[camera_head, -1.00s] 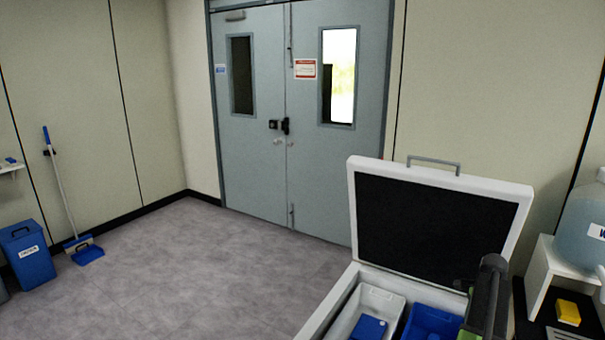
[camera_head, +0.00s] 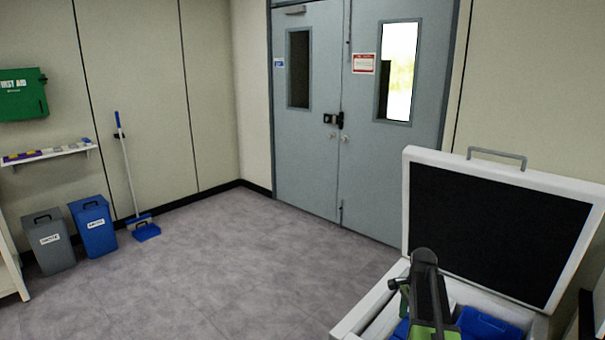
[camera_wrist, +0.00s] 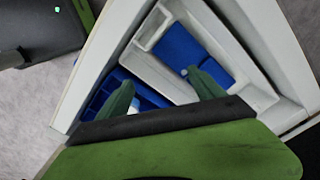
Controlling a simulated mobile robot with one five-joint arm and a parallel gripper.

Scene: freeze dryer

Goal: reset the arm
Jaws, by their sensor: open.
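My gripper (camera_wrist: 158,80) shows in the wrist view as two green fingers spread apart with nothing between them. They point over the inside of a white open chest (camera_wrist: 245,40). My arm shows at the lower right of the head view, in front of the chest, whose lid (camera_head: 490,230) stands raised. The fingertips are not clear in the head view. Inside the chest, the wrist view shows a white tray (camera_wrist: 150,68) with a blue block (camera_wrist: 180,48) in it, and a blue compartmented tray (camera_wrist: 148,95) beside it. A small white item (camera_wrist: 133,106) lies partly behind the left finger.
Grey bin (camera_head: 48,241) and blue bin (camera_head: 93,226) stand by the left wall, near a broom (camera_head: 129,165) and blue dustpan (camera_head: 146,232). A green first aid box (camera_head: 22,95) hangs above a shelf (camera_head: 45,157). Open floor lies before the closed double doors (camera_head: 308,130).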

